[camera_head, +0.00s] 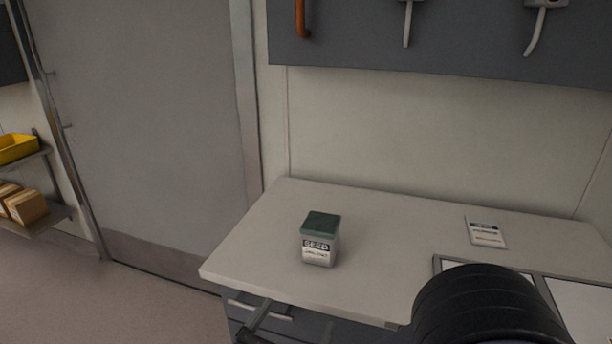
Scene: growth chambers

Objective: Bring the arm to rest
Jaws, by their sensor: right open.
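My right arm shows as a large black rounded link (485,305) at the bottom right, in front of the bench edge. My right gripper (258,322) shows only in small part at the bottom edge, in front of the drawers below the bench's front edge. It is open, and I see nothing held in it. The rest of it is cut off by the frame. My left gripper is not in view.
The pale bench (385,235) carries a green-lidded seed container (318,250) and a white labelled card (485,232). Framed panels (585,305) lie at right. Hooks (408,22) hang above. A shelf with a yellow bin (16,148) stands at far left.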

